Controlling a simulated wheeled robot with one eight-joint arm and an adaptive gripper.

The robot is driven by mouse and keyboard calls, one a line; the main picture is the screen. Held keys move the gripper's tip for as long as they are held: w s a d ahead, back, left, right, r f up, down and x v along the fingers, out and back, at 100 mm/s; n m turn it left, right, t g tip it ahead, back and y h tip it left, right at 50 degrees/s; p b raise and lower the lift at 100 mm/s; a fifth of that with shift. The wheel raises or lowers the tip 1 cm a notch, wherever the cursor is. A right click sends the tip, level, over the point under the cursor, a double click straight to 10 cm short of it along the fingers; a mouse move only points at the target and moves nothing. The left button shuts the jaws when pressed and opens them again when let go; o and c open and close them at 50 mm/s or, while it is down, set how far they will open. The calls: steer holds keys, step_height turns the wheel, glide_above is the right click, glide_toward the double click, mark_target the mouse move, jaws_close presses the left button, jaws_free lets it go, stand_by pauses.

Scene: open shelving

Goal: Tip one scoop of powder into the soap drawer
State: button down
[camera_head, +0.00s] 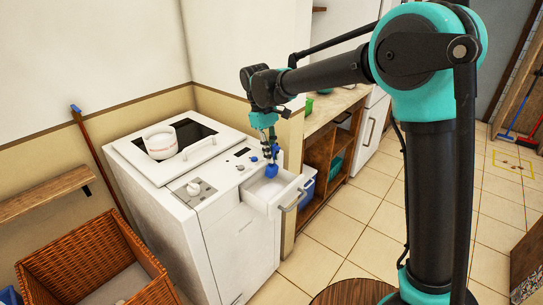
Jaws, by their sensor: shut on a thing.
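The soap drawer (262,197) is pulled out from the upper right front of the white washing machine (226,246). My gripper (270,158) points down above the drawer and is shut on a small blue scoop (271,171). The scoop is over the open drawer, near its back part. I cannot tell at this size whether the scoop is tilted or holds powder. A white round tub (160,144) stands on top of the machine, towards the back left; it may be the powder container.
A wicker basket (75,262) stands left of the machine, below a wooden wall shelf (45,193). A broom (95,155) leans at the wall. Open wooden shelving (318,165) is right of the drawer. The tiled floor (350,228) in front is clear.

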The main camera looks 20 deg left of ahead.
steer(key=shift+s+d+v, duration=0.1)
steer(key=shift+d+v, duration=0.15)
steer(key=shift+v, duration=0.75)
steer(key=shift+s+d+v, duration=0.1)
steer(key=shift+d+v, duration=0.1)
steer(key=shift+v, duration=0.8)
steer(key=shift+s+d+v, duration=0.1)
steer(key=shift+d+v, duration=0.15)
steer(key=shift+v, duration=0.75)
steer(key=shift+r, duration=0.2)
